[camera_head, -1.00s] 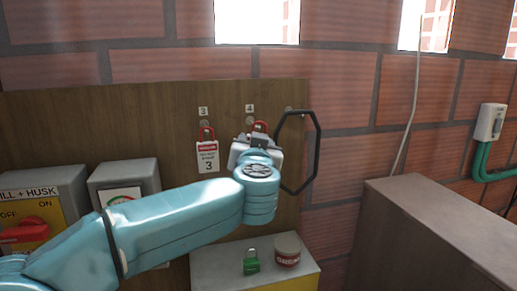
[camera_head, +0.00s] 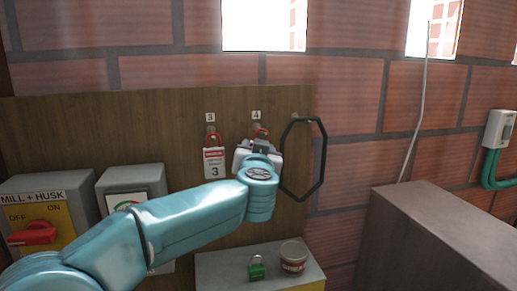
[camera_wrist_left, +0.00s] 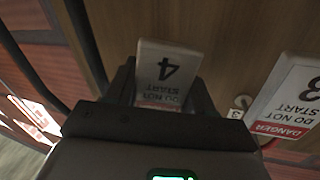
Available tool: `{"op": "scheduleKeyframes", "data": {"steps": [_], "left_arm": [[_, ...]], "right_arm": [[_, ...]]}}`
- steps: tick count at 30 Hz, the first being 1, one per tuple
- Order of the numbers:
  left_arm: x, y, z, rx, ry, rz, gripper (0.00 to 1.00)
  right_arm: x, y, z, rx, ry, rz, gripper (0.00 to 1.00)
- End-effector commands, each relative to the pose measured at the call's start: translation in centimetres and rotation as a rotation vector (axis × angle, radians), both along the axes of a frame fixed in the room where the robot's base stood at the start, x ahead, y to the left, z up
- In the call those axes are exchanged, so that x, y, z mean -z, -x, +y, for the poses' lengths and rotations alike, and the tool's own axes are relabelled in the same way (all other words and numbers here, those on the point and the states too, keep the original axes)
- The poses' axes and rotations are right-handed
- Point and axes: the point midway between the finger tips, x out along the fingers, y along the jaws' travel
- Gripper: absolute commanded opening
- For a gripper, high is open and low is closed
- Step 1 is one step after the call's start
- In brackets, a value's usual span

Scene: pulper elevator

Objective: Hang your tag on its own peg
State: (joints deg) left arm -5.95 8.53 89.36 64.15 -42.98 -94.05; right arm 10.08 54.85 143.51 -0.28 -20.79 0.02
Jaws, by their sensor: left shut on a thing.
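My left gripper (camera_head: 259,150) is at the wooden board, just below the label 4 (camera_head: 256,115). It is shut on the tag marked 4 (camera_wrist_left: 167,72), which shows upside down between the fingers in the left wrist view. In the head view the gripper hides most of this tag; its red loop (camera_head: 262,132) shows above the fingers, close to the peg under label 4. I cannot tell whether the loop is around that peg. Tag 3 (camera_head: 214,163) hangs by a red loop under label 3 (camera_head: 210,118), to the left. My right gripper is not in view.
A black ring-shaped handle (camera_head: 320,160) hangs at the board's right edge, close to my gripper. A MILL + HUSK switch box (camera_head: 60,215) is at left.

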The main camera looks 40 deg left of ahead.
Motion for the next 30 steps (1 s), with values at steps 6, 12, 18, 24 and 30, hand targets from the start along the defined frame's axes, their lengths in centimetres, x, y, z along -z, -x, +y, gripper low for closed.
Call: {"op": "scheduleKeyframes", "data": {"steps": [6, 12, 18, 24, 30], "left_arm": [[0.02, 0.0, 0.0, 0.0, 0.0, 0.0, 0.24], [0.01, 0.01, 0.0, 0.0, 0.0, 0.0, 0.24], [0.0, 0.01, -0.01, 0.0, 0.0, 0.0, 0.82], [0.02, 0.01, -0.01, 0.0, 0.0, 0.0, 0.82], [0.02, 0.01, -0.02, 0.0, 0.0, 0.0, 0.82]], "right_arm": [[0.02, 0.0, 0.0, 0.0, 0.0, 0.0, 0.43], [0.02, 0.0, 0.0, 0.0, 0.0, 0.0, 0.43], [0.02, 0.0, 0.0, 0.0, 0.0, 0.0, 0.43], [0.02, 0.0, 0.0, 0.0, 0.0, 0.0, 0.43], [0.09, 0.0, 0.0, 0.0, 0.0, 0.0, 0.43]]}}
